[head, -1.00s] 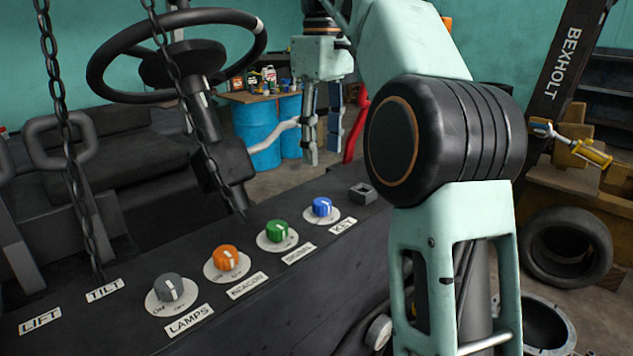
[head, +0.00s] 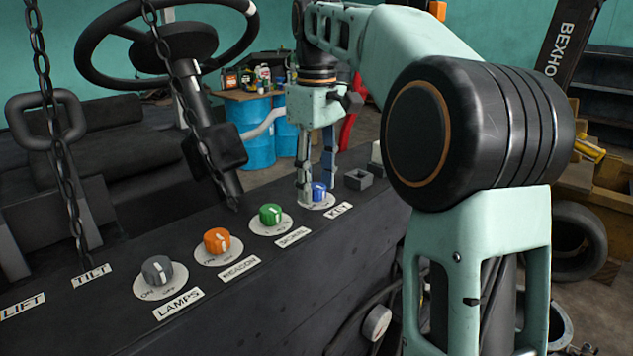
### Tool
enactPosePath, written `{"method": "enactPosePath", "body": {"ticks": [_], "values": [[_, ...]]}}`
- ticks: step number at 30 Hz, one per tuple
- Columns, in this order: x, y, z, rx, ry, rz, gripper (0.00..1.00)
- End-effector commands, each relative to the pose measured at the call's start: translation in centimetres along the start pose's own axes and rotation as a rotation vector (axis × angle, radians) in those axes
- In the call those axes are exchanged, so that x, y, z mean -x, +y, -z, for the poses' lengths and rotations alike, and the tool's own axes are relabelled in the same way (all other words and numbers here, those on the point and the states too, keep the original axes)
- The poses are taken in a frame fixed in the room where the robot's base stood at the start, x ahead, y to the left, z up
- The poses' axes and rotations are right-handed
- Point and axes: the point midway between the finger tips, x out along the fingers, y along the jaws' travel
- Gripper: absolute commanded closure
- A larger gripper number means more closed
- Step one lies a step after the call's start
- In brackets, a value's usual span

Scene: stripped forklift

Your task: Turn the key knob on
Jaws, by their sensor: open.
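The key knob (head: 319,192) is blue with a pale pointer line and sits on a white round plate at the far right end of the knob row. A label reading KEY (head: 338,210) lies in front of it. My gripper (head: 314,196) points down over the key knob with its jaws open. One finger is at the knob's left side and the other is behind or beside its right side. The fingers hide part of the knob and plate. I cannot tell whether they touch the knob.
Green (head: 271,215), orange (head: 217,241) and grey (head: 157,270) knobs stand along the dark panel (head: 240,300) to the left. A small square dark socket (head: 358,179) is just right of the key knob.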

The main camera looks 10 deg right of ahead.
Motion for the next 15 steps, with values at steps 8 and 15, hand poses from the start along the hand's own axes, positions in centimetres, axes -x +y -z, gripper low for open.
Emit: {"method": "enactPosePath", "body": {"ticks": [8,15], "values": [[0.04,-0.01,0.00,0.000,0.000,0.000,0.66],[0.04,-0.01,0.00,0.000,0.000,0.000,0.93]]}}
